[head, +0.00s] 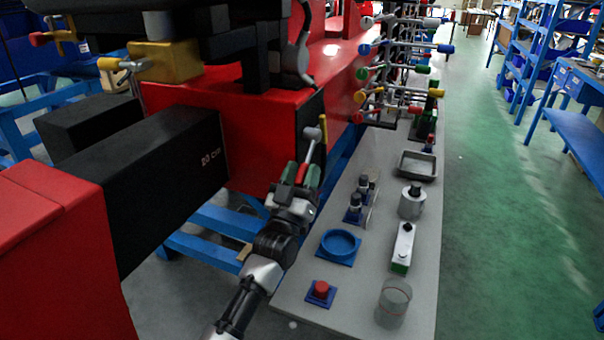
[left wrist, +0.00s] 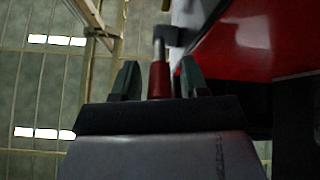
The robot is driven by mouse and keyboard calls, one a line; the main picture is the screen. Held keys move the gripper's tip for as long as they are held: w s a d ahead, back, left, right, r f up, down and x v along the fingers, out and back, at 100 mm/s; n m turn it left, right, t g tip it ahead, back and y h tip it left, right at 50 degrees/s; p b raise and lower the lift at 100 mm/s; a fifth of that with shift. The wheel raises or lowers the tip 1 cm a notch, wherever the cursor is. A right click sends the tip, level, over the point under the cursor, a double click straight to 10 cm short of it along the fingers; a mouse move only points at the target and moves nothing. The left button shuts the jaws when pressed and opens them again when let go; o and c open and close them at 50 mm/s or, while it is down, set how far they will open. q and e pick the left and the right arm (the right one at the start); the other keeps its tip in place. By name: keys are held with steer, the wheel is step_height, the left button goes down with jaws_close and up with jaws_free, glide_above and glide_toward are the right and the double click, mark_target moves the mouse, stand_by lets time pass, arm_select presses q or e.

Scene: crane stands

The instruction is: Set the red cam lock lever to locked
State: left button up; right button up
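The cam lock lever has a red grip (head: 302,173) and a grey metal end (head: 312,133) by the corner of the red machine body. It points down toward my left gripper (head: 306,176). In the left wrist view the red grip (left wrist: 158,80) stands between the two dark green fingers of my left gripper (left wrist: 158,82), with a narrow gap on each side. The gripper is open around the grip. A grey shaft runs up from the grip to a dark block (left wrist: 174,36). My right gripper is not in view.
A yellow bar (head: 323,130) stands just behind the lever. The grey table (head: 345,308) at right holds a blue ring dish (head: 340,243), a red button (head: 321,289), a clear cup (head: 393,303) and a metal tray (head: 417,165). Rods with coloured knobs (head: 362,73) stand farther back.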

arm_select(q)
steer(key=shift+o, duration=0.2)
steer(key=b+v, duration=0.1)
steer(key=v, duration=0.9)
steer(key=shift+s+f, duration=0.2)
steer(key=shift+s, duration=0.1)
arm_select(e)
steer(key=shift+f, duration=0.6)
arm_select(q)
steer(key=shift+a, duration=0.1)
